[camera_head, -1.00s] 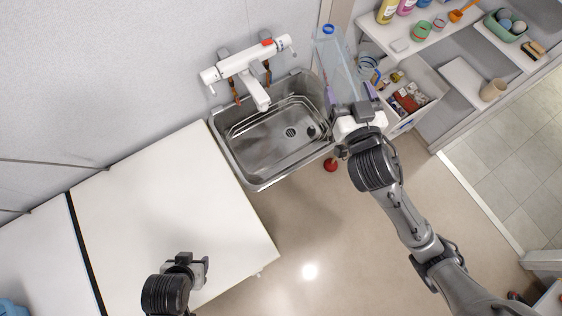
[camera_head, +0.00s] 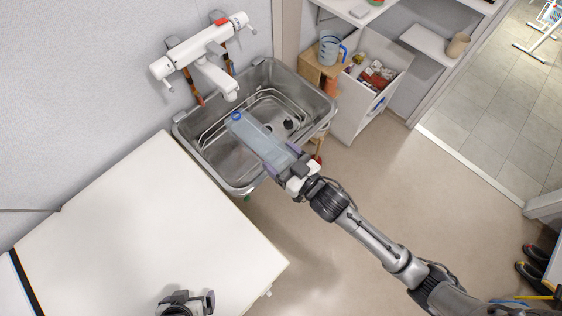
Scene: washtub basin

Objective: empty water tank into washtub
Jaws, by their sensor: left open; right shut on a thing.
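The water tank (camera_head: 256,138) is a clear, bluish, long container with a blue cap or ring at its far end. My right gripper (camera_head: 290,168) is shut on its near end and holds it over the washtub (camera_head: 232,187). The tank's blue end points up and left in the picture, toward the tap. Whether it is tilted or holds water I cannot tell. The washtub is a steel basin with a wire rack and a dark drain inside. My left gripper (camera_head: 208,303) is open and empty at the bottom edge, over the white counter.
A white tap (camera_head: 205,50) with a spout overhangs the basin's back left. A white counter (camera_head: 140,230) lies left of the basin. The floor at the right is open.

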